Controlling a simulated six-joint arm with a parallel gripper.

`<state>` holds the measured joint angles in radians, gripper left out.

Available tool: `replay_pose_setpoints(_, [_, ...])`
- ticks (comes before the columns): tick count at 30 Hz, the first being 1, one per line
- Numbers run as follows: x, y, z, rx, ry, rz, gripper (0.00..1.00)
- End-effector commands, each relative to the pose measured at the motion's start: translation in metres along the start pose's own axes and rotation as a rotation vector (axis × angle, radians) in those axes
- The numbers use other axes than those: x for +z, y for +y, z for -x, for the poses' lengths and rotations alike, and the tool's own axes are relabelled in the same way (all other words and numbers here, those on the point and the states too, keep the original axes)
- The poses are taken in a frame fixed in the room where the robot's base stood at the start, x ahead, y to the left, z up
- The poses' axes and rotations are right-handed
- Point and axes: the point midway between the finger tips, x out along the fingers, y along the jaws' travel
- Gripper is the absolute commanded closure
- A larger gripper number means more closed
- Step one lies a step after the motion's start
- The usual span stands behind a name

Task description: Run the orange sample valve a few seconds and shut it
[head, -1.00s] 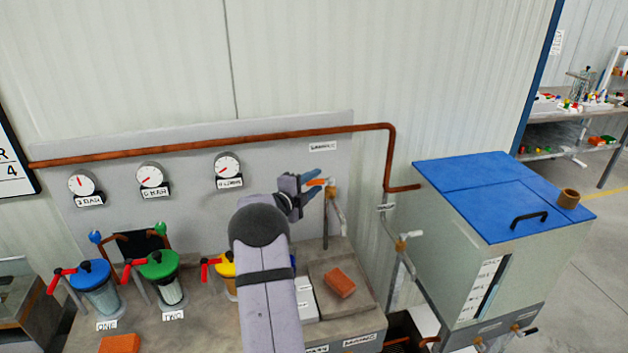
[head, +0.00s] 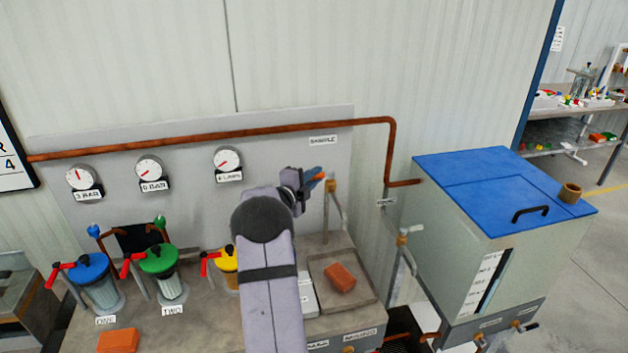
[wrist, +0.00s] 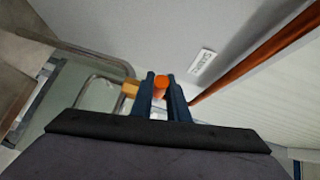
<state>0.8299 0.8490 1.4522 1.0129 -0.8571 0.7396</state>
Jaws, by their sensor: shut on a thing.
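The orange sample valve handle (head: 320,177) is at the right end of the grey back panel, below the "SAMPLE" label (head: 323,140). My gripper (head: 315,175) is shut on this handle, its blue fingers close together on either side. In the wrist view the round orange end of the handle (wrist: 160,83) shows between the two fingers. The brass valve body (wrist: 130,89) sits just left of the fingers, on a bent grey pipe (wrist: 98,80). I cannot tell whether liquid is running from the spout.
A copper pipe (head: 230,137) runs above along the panel and drops at the right. Pumps with blue (head: 89,268), green (head: 158,261) and yellow tops stand left of my arm. An orange-brown block (head: 341,277) lies on the tray below. A blue-lidded tank (head: 500,195) stands at the right.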

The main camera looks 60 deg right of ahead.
Motion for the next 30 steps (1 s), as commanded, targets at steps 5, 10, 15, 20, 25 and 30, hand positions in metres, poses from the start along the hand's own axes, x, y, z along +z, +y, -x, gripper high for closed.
replay_pose_setpoints(5, [-0.0024,0.0013,0.0006,-0.016,-0.054,0.004,1.00])
replay_pose_setpoints(10, [-0.0043,0.0016,0.0025,-0.026,-0.111,0.009,1.00])
replay_pose_setpoints(15, [-0.0057,0.0003,0.0042,-0.035,-0.162,0.016,1.00])
replay_pose_setpoints(20, [-0.0071,-0.0005,0.0054,-0.043,-0.201,0.020,1.00])
replay_pose_setpoints(25, [-0.0080,-0.0010,0.0063,-0.050,-0.239,0.023,1.00])
replay_pose_setpoints(30, [-0.0085,-0.0016,0.0075,-0.057,-0.276,0.027,1.00])
